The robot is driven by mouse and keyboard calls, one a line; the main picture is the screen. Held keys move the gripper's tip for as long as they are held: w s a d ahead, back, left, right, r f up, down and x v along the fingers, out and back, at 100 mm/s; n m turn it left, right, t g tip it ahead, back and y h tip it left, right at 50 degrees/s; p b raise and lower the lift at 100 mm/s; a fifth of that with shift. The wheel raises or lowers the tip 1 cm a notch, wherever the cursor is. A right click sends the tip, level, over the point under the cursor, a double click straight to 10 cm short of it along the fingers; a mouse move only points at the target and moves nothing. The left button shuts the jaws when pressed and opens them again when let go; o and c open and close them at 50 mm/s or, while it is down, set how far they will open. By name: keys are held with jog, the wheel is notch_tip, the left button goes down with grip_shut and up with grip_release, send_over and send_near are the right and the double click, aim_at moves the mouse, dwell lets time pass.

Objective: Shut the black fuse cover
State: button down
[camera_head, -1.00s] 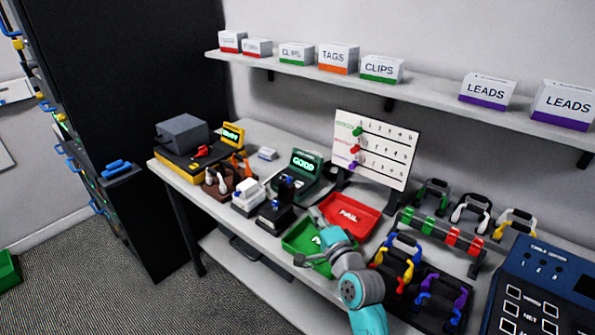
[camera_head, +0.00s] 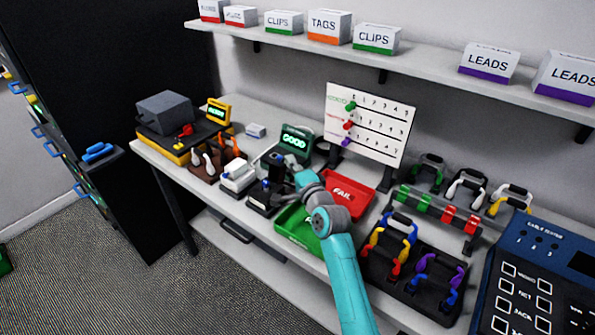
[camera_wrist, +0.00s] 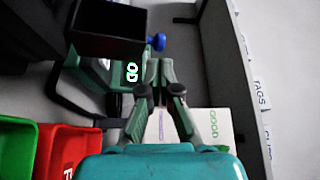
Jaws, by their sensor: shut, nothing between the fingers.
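The black fuse box (camera_head: 264,200) stands on the bench with its black cover (camera_head: 277,164) raised upright. In the wrist view, a black open-sided box shape that looks like this cover (camera_wrist: 107,22) is at the upper left, with a blue knob (camera_wrist: 156,42) at its right side. My gripper (camera_head: 292,170) is shut and empty, just right of the raised cover in the head view.
A white box (camera_head: 238,177) stands left of the fuse box. The green tray (camera_head: 290,232) and red FAIL tray (camera_head: 358,203) lie under and beside my arm. A green-screen unit reading GOOD (camera_head: 297,143) stands behind. The marker board (camera_head: 372,125) rises at the back.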

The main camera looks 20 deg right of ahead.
jog(key=shift+w+a, duration=0.1)
jog(key=shift+w, duration=0.45)
